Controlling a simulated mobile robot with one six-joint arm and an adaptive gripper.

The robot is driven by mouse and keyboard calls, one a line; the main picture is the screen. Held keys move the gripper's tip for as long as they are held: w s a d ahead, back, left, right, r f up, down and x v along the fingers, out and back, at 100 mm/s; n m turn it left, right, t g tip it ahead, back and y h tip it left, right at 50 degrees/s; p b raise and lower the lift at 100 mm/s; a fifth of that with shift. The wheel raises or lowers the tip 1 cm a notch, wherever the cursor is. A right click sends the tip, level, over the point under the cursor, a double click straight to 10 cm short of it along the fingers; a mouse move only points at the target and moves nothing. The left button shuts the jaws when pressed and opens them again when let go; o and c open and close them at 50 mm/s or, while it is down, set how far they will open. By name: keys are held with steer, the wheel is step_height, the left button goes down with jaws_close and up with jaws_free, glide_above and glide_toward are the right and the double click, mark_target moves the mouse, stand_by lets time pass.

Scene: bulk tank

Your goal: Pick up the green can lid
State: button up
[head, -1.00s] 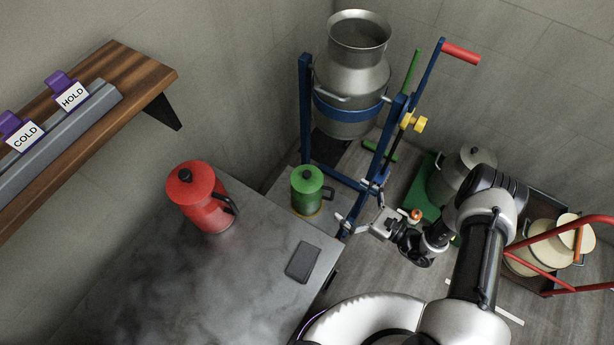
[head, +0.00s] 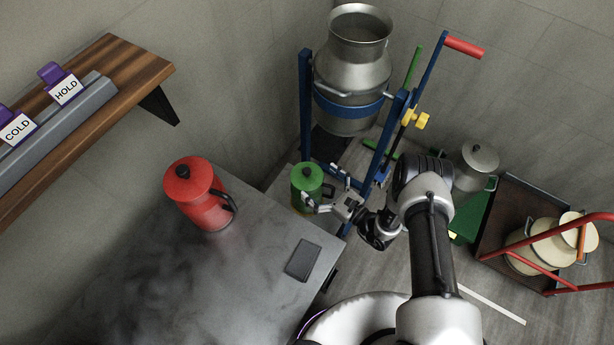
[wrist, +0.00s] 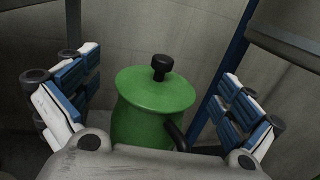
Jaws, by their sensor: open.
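The green can lid (head: 306,177) sits on top of the green can (head: 301,199), with a black knob in its middle. In the wrist view the lid (wrist: 155,90) is a round disc seen from the side and above, between my two open fingers. The black knob (wrist: 162,67) stands up from it. My gripper (head: 325,194) is open and empty at the right side of the can, with the fingers spread to either side. In the wrist view my gripper (wrist: 160,95) frames the can. The can's lower part is hidden by my gripper.
A red can (head: 198,194) stands on the grey table (head: 230,280) to the left. A blue frame (head: 306,110) holding a large metal churn (head: 352,70) rises behind the green can. A purple-tabbed shelf (head: 110,70) is at upper left.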

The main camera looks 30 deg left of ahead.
mark_target(310, 175)
steer(key=x, duration=0.1)
steer(key=b+x, duration=0.1)
steer(key=x, duration=0.3)
steer(key=shift+w+a+f, duration=0.1)
steer(key=shift+w+f, duration=0.05)
steer(key=shift+f, duration=0.15)
steer(key=c, duration=0.8)
